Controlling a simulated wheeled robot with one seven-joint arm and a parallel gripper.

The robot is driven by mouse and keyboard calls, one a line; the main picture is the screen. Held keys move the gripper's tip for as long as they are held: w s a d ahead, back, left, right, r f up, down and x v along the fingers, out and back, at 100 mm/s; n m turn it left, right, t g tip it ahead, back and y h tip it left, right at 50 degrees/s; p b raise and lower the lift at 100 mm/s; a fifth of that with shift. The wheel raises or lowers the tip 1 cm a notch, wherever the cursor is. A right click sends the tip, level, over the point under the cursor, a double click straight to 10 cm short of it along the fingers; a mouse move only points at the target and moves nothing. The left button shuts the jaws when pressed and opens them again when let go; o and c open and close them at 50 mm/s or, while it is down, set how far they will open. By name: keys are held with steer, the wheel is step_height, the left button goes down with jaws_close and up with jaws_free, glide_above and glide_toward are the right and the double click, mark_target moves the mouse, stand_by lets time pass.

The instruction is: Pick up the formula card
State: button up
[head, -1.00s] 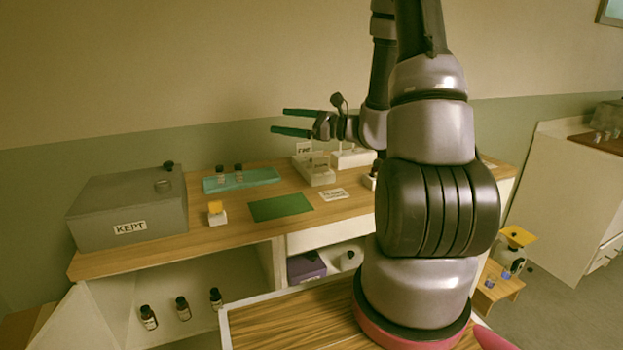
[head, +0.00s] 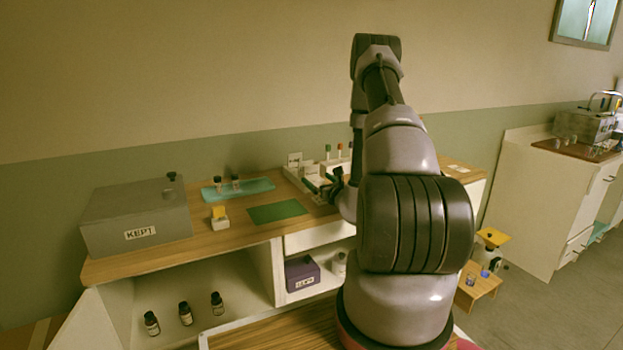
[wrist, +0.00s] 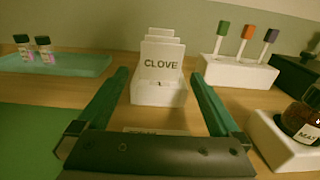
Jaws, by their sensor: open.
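My gripper (head: 316,188) is open and empty, low over the desk in the head view. In the wrist view its two green fingers (wrist: 160,78) point forward, one on each side of a white holder. A flat white card (wrist: 155,131) lies on the desk between the fingers, mostly hidden by the gripper body; its print is too small to read. In the head view my gripper and arm hide that card. An upright card reading CLOVE (wrist: 160,65) stands in the white holder (wrist: 158,93), with more cards behind it. I cannot tell for sure which is the formula card.
A rack of colour-topped sticks (wrist: 240,72) and a labelled dark bottle (wrist: 303,118) stand right. A teal tray (head: 262,187) with two small bottles, a green mat (head: 278,211), a yellow-topped block (head: 219,217) and a grey KEPT box (head: 137,215) are left.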

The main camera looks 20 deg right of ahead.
mark_target(312, 174)
steer(key=shift+w+r, duration=0.2)
steer(key=shift+w, duration=2.55)
steer(key=c, duration=1.2)
